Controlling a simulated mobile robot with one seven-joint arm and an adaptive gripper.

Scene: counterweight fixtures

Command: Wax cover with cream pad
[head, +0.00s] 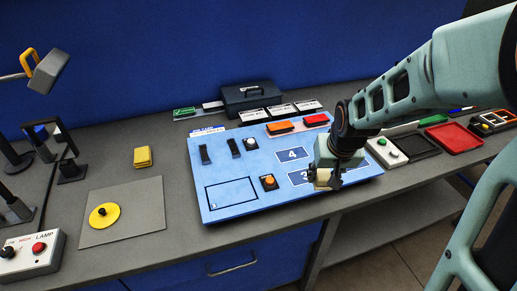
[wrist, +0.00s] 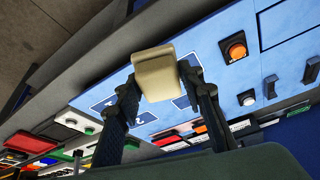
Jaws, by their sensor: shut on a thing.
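My gripper (head: 328,183) is shut on a cream pad (wrist: 155,72), a small block with rounded edges. In the wrist view the pad sits between the two dark fingers. In the head view the cream pad (head: 322,178) shows at the fingertips, over the right front part of the blue panel, near the numbered squares. A round yellow disc (head: 97,222) with a dark knob lies on a grey mat (head: 140,205) at the left, well away from my gripper. I cannot tell for sure whether this disc is the cover.
A yellow block (head: 142,157) lies behind the mat. A lamp control box (head: 30,252) stands front left. A dark case (head: 250,95) and red tray (head: 452,135) stand farther back and right.

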